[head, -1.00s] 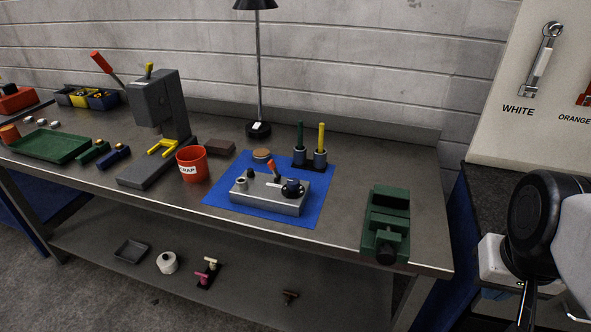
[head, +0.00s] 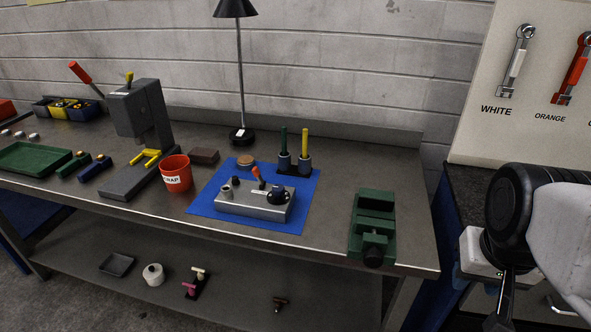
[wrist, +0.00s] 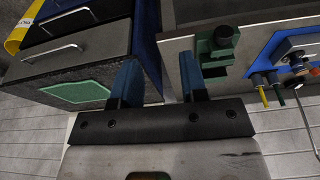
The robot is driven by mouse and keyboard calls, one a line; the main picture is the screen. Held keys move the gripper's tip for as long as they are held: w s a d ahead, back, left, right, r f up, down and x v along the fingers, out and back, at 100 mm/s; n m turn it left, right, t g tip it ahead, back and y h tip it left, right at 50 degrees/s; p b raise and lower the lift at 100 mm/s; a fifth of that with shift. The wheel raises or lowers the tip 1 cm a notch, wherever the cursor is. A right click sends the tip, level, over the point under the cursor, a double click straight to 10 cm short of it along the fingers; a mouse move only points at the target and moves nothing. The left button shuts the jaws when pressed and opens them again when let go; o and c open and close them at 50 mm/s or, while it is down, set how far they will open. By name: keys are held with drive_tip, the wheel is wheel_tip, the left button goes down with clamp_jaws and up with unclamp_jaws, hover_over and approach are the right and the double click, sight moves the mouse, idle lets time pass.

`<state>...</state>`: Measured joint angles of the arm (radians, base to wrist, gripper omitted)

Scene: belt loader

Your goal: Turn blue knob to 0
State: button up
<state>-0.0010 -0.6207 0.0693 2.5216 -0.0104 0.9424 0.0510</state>
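A metal control box (head: 254,204) sits on a blue mat (head: 203,203) on the workbench in the head view. A dark navy round knob (head: 279,196) is on its right end; its marks and setting are too small to read. An orange-red lever and small dark and grey parts are also on the box. My gripper (wrist: 158,78) shows in the wrist view with its two dark blue fingers apart and nothing between them. It is well away from the box, which shows small at the right of that view, with the knob not clearly distinguishable.
A green vise (head: 372,228) stands at the bench's front right. A red scrap cup (head: 176,174), a grey press (head: 142,115) and a black lamp (head: 240,80) stand around the mat. Two upright tools, green and yellow, are behind the box. My arm is at the right, beside the bench.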

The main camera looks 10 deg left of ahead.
drive_tip(key=o, duration=0.4)
drive_tip(key=w+a+m, duration=0.1)
drive_tip(key=w+a, duration=0.1)
drive_tip(key=w, duration=0.2)
drive_tip(key=w+a+r+m, duration=0.1)
drive_tip(key=w+a+m, duration=0.1)
drive_tip(key=w, duration=0.2)
drive_tip(key=w+a+r+m, duration=0.1)
drive_tip(key=w+a, duration=0.2)
drive_tip(key=shift+w+r+m+g, duration=0.1)
drive_tip(key=shift+w+m+g, duration=0.3)
drive_tip(key=m+g, duration=0.2)
drive_tip(key=m, duration=1)
hover_over(278, 187)
drive_tip(key=f, duration=0.9)
drive_tip(key=shift+s+d+f, duration=0.15)
drive_tip(key=shift+d+f, duration=0.05)
drive_tip(key=shift+d, duration=0.05)
drive_tip(key=shift+a+f+m, duration=0.1)
drive_tip(key=shift+a+m, duration=0.15)
drive_tip(key=shift+m, duration=0.05)
drive_tip(key=shift+f, duration=0.15)
drive_tip(key=shift+f, duration=3.75)
drive_tip(key=shift+c, duration=0.5)
